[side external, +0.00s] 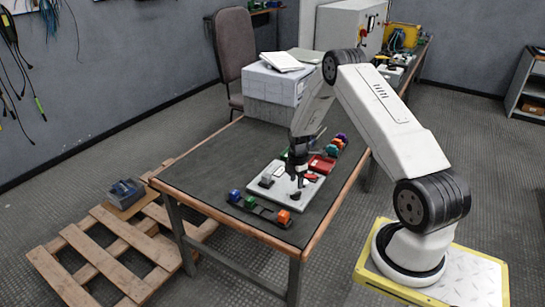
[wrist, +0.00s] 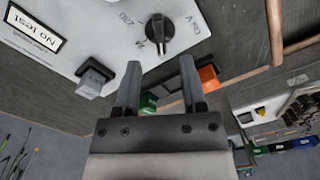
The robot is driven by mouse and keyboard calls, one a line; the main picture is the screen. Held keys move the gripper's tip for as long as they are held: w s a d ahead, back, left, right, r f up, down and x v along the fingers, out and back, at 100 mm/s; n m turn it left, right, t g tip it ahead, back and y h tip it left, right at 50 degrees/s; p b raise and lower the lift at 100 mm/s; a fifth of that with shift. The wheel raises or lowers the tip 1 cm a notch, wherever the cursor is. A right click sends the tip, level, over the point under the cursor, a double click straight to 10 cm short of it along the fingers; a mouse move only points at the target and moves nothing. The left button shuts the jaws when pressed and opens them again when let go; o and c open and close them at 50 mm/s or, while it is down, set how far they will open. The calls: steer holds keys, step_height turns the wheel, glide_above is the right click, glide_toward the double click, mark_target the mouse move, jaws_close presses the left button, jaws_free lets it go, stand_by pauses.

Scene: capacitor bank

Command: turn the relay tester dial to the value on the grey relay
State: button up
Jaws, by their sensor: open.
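The relay tester is a pale grey panel (side external: 308,192) on the bench. In the wrist view its dial (wrist: 158,34) is a black knob with a pointer, with printed marks around it that look like 24V and 230. My gripper (wrist: 160,72) is open and empty, its fingertips just short of the dial and apart from it. In the side view my gripper (side external: 298,180) is low over the panel and hides the dial. A light grey relay (wrist: 90,88) sits in a black socket on the panel; I cannot read a value on it.
A "No test" display (wrist: 35,32) is on the panel. A rail in front holds a blue relay (side external: 234,195), a green relay (side external: 250,202) and an orange relay (side external: 284,216). A red tray (side external: 321,164) and more coloured relays lie behind. The bench's left side is clear.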

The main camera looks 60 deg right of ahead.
mark_target(296, 195)
steer(key=shift+f, duration=2.65)
steer(key=shift+c, duration=0.2)
jaws_close()
